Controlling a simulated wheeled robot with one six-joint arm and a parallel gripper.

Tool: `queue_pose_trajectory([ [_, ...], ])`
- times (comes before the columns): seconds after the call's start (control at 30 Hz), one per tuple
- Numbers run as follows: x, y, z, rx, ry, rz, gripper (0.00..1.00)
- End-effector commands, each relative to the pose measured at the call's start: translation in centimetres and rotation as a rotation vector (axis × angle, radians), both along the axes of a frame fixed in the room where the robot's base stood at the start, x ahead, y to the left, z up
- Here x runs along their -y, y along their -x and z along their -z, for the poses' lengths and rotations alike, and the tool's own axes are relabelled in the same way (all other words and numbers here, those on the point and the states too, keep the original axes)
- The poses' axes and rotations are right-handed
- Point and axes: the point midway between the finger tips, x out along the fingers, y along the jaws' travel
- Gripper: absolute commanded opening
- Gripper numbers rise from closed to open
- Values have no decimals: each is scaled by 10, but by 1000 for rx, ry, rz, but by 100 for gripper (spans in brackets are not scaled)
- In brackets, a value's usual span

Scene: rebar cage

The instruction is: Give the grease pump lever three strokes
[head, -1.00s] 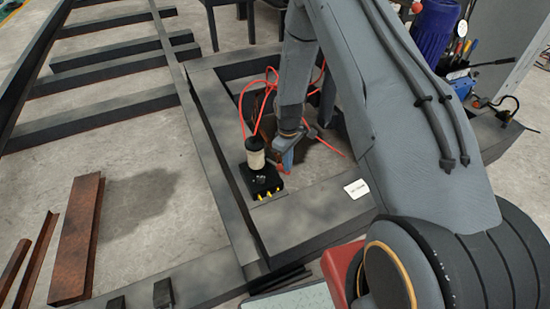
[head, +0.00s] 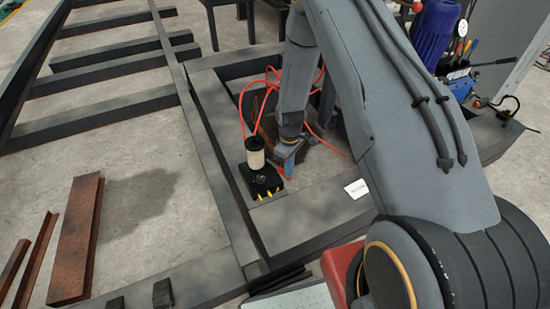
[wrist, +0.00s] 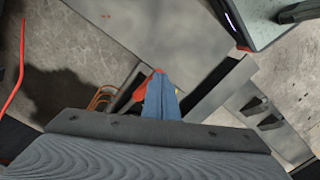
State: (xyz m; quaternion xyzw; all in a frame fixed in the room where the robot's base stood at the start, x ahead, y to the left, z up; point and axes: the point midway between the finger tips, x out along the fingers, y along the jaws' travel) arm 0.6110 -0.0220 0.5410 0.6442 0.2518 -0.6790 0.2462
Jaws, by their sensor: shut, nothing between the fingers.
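The grease pump (head: 262,182) is a black block with yellow fittings on its front. A pale reservoir with a black cap (head: 256,155) stands on it. My gripper (head: 289,171) is shut and points down just right of the pump. Its blue fingers also show in the wrist view (wrist: 161,98). A red part, perhaps the lever's end, shows beside the fingers in the wrist view (wrist: 142,91), mostly hidden behind them. In the head view only a small red bit shows by the fingertips. I cannot tell whether the fingers touch it. The rest of the lever is hidden.
Red hoses (head: 262,95) loop behind the pump and near my arm. Rusty steel profiles (head: 77,240) lie at left. A blue machine (head: 437,30) stands at upper right.

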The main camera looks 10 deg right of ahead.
Motion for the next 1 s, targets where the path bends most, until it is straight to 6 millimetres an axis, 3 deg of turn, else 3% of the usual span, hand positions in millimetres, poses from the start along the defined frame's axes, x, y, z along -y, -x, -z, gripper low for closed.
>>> queue_pose_trajectory([
  [1.0, 2, 9, 19, -1, 0, 0, 0],
])
